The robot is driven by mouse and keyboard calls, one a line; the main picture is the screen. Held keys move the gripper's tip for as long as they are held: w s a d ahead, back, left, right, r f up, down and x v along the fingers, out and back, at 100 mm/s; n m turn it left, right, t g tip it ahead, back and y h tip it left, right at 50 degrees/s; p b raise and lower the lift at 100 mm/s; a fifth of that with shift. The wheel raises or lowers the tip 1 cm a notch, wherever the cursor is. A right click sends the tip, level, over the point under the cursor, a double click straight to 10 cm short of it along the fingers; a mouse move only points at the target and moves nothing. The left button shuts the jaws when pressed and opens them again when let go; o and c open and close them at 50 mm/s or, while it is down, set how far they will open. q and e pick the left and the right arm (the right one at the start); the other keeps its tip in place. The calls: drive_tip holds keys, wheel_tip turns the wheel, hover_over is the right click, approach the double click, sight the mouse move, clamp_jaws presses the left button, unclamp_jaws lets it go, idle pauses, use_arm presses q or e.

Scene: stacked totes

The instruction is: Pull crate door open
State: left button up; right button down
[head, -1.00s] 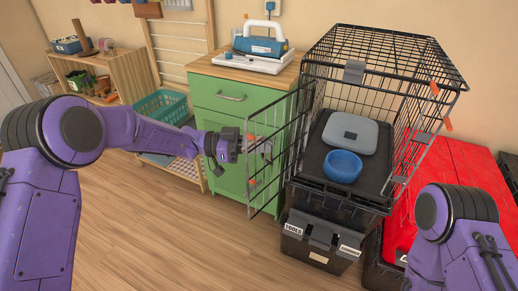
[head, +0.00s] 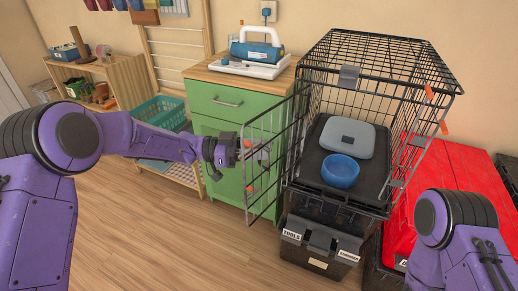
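A black wire crate (head: 395,48) stands on a dark tool box at the right of centre. Its wire door (head: 262,200) is swung wide open to the left, in front of the green cabinet. My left gripper (head: 245,152) is at the door's wires near its outer edge. Its fingers are small and partly hidden by the wires, so I cannot tell whether they are closed on them. Inside the crate are a grey cushion (head: 347,135) and a blue bowl (head: 340,170). My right arm shows at the lower right, but its gripper is out of view.
A green cabinet (head: 215,125) with a blue and white device (head: 258,50) on top stands behind the door. Red lidded totes (head: 455,180) are right of the crate. A teal basket (head: 160,110) is at left. The wooden floor in front is clear.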

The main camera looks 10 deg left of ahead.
use_arm(q)
drive_tip(key=s+a+b, duration=0.1)
drive_tip(key=a, duration=0.9)
drive_tip(key=shift+s+a, duration=0.2)
drive_tip(key=shift+a, duration=0.05)
